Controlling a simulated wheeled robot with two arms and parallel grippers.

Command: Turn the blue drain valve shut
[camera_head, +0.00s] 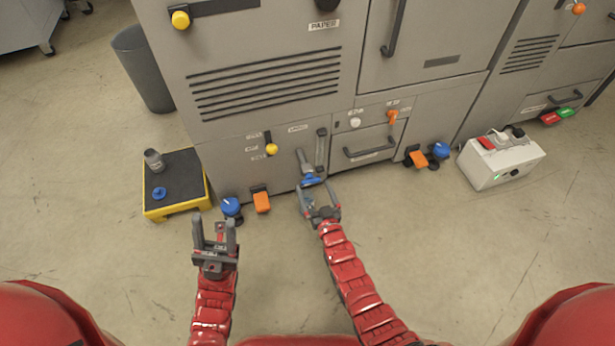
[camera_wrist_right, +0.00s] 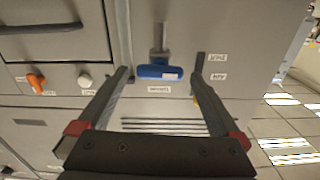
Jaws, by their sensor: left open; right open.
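The blue drain valve (camera_head: 311,181) is a blue handle at the lower end of a short grey pipe on the machine's lower front. In the right wrist view the blue handle (camera_wrist_right: 160,73) lies crosswise to its pipe. My right gripper (camera_head: 318,190) is open at the valve. Its fingers (camera_wrist_right: 160,78) appear on either side of the handle, with gaps at both ends; I cannot tell whether they reach around it in depth. My left gripper (camera_head: 215,223) is open and empty, above the floor to the left of the valve.
A yellow step stool (camera_head: 178,210) holding a bottle and a blue piece stands left. Blue knobs (camera_head: 231,206) (camera_head: 440,150) and orange pedals (camera_head: 261,201) (camera_head: 417,158) line the machine's foot. A white box (camera_head: 512,165) stands right. The front floor is clear.

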